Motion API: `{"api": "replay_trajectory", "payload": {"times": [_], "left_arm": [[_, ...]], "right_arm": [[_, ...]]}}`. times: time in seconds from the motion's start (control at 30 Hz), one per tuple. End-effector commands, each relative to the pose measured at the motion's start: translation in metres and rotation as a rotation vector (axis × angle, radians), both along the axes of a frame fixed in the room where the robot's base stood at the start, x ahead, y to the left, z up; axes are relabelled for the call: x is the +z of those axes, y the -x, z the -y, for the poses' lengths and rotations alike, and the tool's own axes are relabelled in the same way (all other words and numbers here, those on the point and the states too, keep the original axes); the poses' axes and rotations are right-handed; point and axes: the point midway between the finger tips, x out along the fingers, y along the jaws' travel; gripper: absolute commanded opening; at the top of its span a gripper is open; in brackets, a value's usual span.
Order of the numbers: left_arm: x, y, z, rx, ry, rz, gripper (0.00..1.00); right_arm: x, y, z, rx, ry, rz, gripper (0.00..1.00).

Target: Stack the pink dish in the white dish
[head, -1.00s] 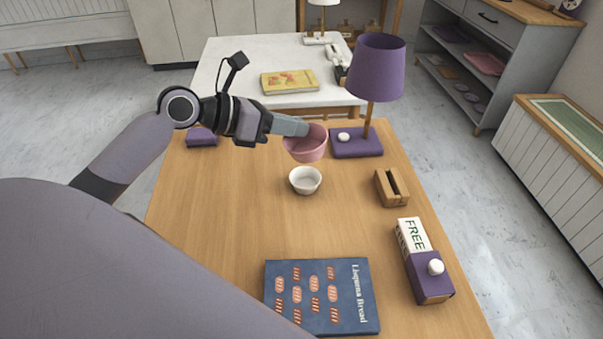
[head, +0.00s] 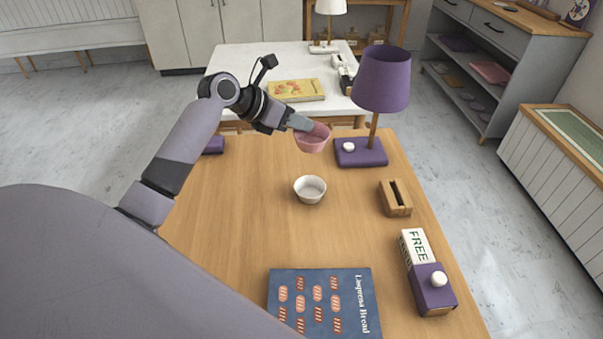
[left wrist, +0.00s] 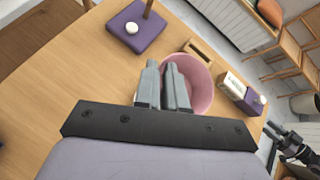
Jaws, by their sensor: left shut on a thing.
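The pink dish (head: 314,141) is held up in the air near the back of the wooden table. My left gripper (head: 304,125) is shut on its rim. In the left wrist view the two fingertips (left wrist: 170,72) pinch the near wall of the pink dish (left wrist: 201,84). The white dish (head: 310,190) stands upright and empty on the table, nearer to me than the pink dish and apart from it. My right gripper is not in the head view.
A purple lamp (head: 381,80) on a purple base (head: 372,155) stands close to the right of the pink dish. Bare tabletop surrounds the white dish.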

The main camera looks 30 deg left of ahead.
Motion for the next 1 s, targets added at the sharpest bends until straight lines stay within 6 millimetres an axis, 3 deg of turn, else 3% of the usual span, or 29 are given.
{"api": "replay_trajectory", "payload": {"times": [0.1, 0.3, 0.57, 0.8, 1.0], "left_arm": [[-0.037, 0.0, 0.0, 0.001, 0.003, -0.004, 0.0], [-0.079, 0.0, 0.0, 0.001, 0.001, -0.001, 0.0], [-0.098, 0.0, 0.0, 0.0, 0.002, 0.003, 0.0], [-0.133, 0.0, 0.0, 0.002, 0.002, 0.001, 0.0], [-0.134, 0.0, 0.0, 0.0, 0.001, 0.003, 0.0]], "right_arm": [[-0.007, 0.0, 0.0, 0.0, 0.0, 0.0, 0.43], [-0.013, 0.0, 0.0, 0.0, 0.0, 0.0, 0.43], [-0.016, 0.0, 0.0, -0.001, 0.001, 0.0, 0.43], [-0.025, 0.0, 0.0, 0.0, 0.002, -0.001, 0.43], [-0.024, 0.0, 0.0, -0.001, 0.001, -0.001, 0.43]]}}
